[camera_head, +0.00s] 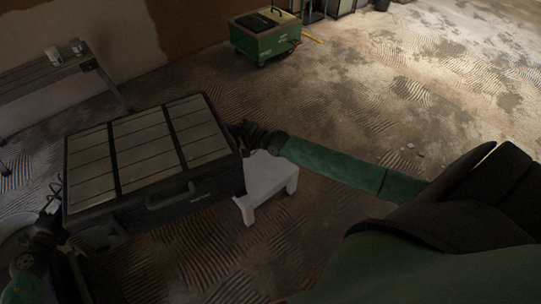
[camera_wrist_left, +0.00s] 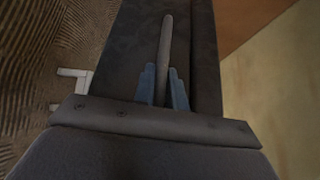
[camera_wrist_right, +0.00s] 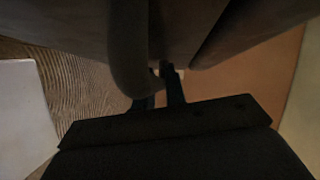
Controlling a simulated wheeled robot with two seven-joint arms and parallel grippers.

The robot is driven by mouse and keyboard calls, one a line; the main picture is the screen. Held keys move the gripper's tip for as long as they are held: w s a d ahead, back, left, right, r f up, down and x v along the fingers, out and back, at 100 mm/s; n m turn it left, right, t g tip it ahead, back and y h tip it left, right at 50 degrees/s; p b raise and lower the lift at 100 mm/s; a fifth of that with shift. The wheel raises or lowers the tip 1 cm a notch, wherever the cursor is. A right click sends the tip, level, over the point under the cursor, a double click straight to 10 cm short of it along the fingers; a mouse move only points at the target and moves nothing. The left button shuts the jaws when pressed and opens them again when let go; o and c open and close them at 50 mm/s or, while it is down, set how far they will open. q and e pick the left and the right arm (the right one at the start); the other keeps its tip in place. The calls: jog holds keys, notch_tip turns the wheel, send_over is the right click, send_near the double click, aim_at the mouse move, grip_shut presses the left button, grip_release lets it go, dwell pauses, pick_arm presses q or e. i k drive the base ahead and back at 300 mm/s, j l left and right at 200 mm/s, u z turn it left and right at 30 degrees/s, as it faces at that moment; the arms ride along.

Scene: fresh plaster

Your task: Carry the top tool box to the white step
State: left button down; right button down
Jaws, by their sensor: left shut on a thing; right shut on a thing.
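The tool box (camera_head: 150,152) is a large dark case with pale panels on its lid and a front handle. It is in the air between my two arms, its lid facing up. My left gripper (camera_wrist_left: 164,80) is shut on a grey side handle of the box in the left wrist view. My right gripper (camera_wrist_right: 163,82) is shut on the dark handle at the opposite side in the right wrist view. The white step (camera_head: 268,180) stands on the floor just right of the box, partly hidden behind its right edge. A white surface, probably the step (camera_wrist_right: 25,120), shows in the right wrist view.
A slatted bench (camera_head: 45,75) with small cups stands at the back left by the wall. A green wheeled cart (camera_head: 264,40) stands at the back. The floor (camera_head: 390,120) to the right is mostly open, with patchy plaster and small debris.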

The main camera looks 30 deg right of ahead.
aim_at(256, 167)
jog(key=i+l, duration=0.1)
jog(key=l, duration=0.3)
jog(key=i+l+z, duration=0.15)
jog(key=l, duration=0.65)
jog(key=i+l+z, duration=0.1)
jog(key=l, duration=0.25)
jog(key=i, duration=0.05)
